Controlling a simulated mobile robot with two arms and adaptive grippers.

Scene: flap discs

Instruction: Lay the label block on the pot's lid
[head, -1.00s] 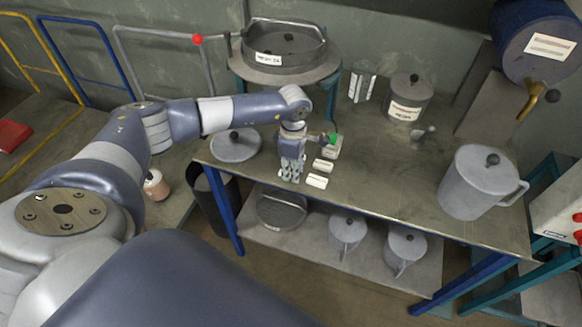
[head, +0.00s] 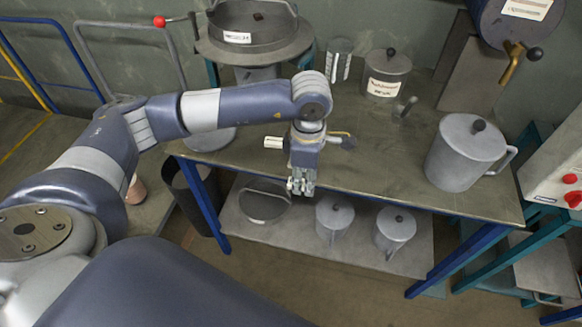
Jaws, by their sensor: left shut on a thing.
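My left gripper (head: 300,187) points down near the front edge of the table and is shut on a small pale thing, mostly hidden by its fingers; I take it for the label block. A grey pot (head: 384,90) with a cream label stands at the back of the table. Its flat lid (head: 388,63) has a dark knob and looks bare on top. The gripper is in front and to the left of this pot, well apart from it. My right gripper is not in view.
A large grey lidded jug (head: 458,160) stands at the table's right. A clear marked beaker (head: 339,60) and a small grey item (head: 405,106) stand near the pot. A broad dark vessel (head: 255,32) is behind my arm. The table's middle (head: 390,160) is clear.

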